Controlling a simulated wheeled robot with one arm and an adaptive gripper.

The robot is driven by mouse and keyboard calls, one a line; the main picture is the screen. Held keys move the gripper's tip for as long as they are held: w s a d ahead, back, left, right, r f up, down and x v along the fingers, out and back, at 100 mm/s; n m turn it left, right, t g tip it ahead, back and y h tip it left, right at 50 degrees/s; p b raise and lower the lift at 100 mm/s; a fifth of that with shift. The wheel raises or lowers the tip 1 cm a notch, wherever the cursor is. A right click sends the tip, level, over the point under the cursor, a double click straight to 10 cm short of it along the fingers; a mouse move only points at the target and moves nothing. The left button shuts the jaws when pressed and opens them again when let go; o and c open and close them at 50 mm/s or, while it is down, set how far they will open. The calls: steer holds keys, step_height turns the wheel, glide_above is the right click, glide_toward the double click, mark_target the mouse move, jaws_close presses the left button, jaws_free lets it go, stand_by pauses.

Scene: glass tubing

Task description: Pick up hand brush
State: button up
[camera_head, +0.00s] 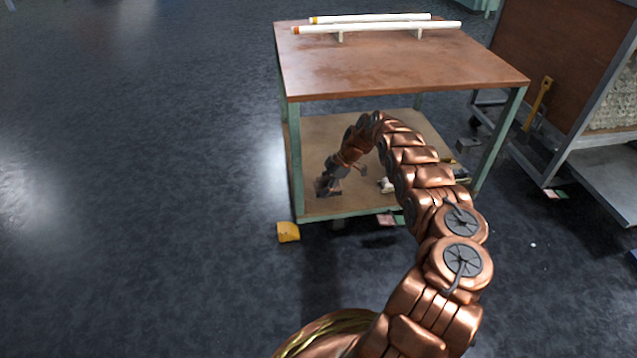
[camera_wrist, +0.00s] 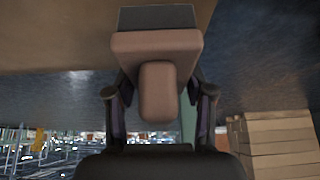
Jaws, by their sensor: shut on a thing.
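The hand brush (camera_wrist: 157,50) fills the middle of the wrist view. It has a brown block, a rounded handle stub and a dark grey bristle part at the top of the picture. My gripper (camera_wrist: 158,98) has one finger on each side of the handle and is shut on it. In the head view my gripper (camera_head: 328,186) reaches down over the front left part of the table's lower shelf (camera_head: 345,207). The brush cannot be made out clearly there. Whether it touches the shelf is unclear.
The brown tabletop (camera_head: 400,65) stands above the lower shelf and carries white tubes (camera_head: 375,28). Green legs (camera_head: 295,165) frame the shelf. Small items (camera_head: 388,185) lie on the shelf to the right. A yellow block (camera_head: 288,232) lies on the floor by the left leg. Floor at left is clear.

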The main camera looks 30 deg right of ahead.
steer(key=s+d+r+p, duration=0.1)
steer(key=s+d+p, duration=0.4)
steer(key=s, duration=0.7)
steer(key=shift+r, duration=0.15)
steer(key=shift+d, duration=0.1)
steer(key=o, duration=0.7)
steer(key=c, duration=0.5)
